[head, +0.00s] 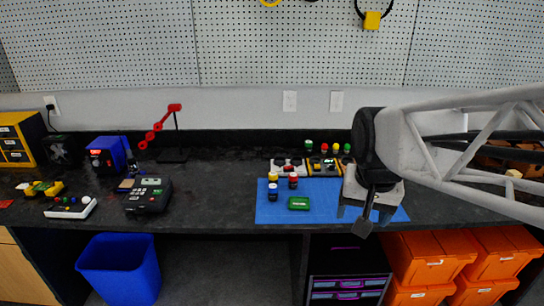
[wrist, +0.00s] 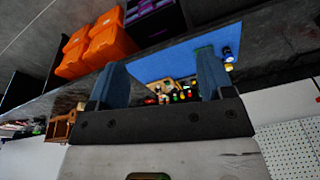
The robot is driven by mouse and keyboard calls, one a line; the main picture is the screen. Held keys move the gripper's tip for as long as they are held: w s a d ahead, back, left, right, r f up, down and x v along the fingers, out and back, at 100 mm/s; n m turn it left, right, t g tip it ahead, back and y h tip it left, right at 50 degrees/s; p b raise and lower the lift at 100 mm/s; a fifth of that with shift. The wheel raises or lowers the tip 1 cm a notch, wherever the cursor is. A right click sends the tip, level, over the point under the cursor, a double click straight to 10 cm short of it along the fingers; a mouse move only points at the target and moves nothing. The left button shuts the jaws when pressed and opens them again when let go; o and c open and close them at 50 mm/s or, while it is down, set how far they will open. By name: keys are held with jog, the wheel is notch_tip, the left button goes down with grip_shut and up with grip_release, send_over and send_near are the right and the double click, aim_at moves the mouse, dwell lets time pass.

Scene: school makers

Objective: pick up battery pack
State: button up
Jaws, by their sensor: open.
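A small flat green box (head: 298,203) lies on the blue mat (head: 240,208), near its front edge; it looks like the battery pack, though I cannot read its label. My gripper (head: 364,226) is in front of the mat's right part in the head view, to the right of the green box and apart from it. In the wrist view my gripper (wrist: 160,78) shows two spread fingers with nothing held between them. The blue mat (wrist: 160,65) shows beyond the fingers there.
Several small bottles (head: 272,190) stand on the mat just behind the green box. A white device (head: 392,194) sits behind my gripper. A black card-reader-like device (head: 147,197) stands left. Orange bins (head: 425,258) are below the counter.

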jog(key=w+a+m, duration=0.3)
jog(key=w+m, duration=0.1)
jog(key=w, duration=1.3)
jog(key=m+g, duration=0.2)
jog(key=m, duration=1.1)
send_over(274, 174)
jog(key=f, duration=2.5)
jog(key=shift+s+d, duration=0.15)
jog(key=shift+d, duration=0.05)
jog(key=shift+w+a+f, duration=0.15)
jog(key=shift+w+f, duration=0.1)
jog(key=shift+f, duration=0.15)
jog(key=shift+f, duration=1.3)
